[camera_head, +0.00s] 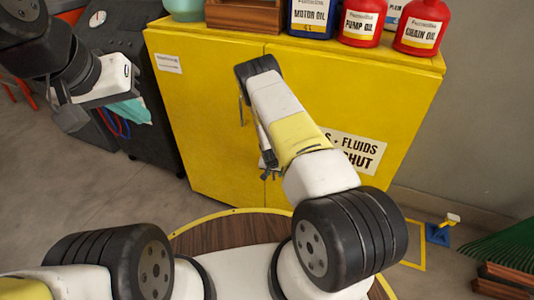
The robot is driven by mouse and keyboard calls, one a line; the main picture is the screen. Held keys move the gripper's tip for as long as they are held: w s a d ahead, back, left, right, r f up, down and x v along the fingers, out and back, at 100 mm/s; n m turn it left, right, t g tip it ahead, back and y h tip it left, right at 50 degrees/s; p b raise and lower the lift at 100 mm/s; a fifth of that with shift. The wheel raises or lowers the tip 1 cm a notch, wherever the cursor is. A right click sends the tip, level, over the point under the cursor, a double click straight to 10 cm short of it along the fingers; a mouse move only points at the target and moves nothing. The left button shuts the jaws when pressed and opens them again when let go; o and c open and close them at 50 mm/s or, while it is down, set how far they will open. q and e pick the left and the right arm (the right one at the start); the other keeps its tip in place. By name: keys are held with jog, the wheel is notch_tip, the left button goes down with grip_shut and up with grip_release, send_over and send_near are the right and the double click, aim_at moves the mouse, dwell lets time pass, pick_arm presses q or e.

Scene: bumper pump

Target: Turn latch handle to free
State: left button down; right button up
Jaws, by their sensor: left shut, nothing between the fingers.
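A yellow fluids cabinet (210,135) stands ahead of me with both doors closed along a middle seam. A thin dark handle-like strip (241,110) shows on its front, just left of my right forearm. My forearm covers part of the seam, so I cannot tell whether this is the whole latch handle. My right gripper (268,173) points down in front of the doors, below that strip. Its fingers are small and partly hidden, and contact is unclear. My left gripper (70,118) is at the upper left, shut and empty, well away from the cabinet.
A blue motor oil can (311,17), red oil bottles (362,22) and a wooden crate (243,16) stand on the cabinet top. A dark grey cart (140,75) stands left of the cabinet. A green rake-like object (505,250) lies at right. Floor is open at left.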

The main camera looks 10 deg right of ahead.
grip_shut()
dwell(1.3)
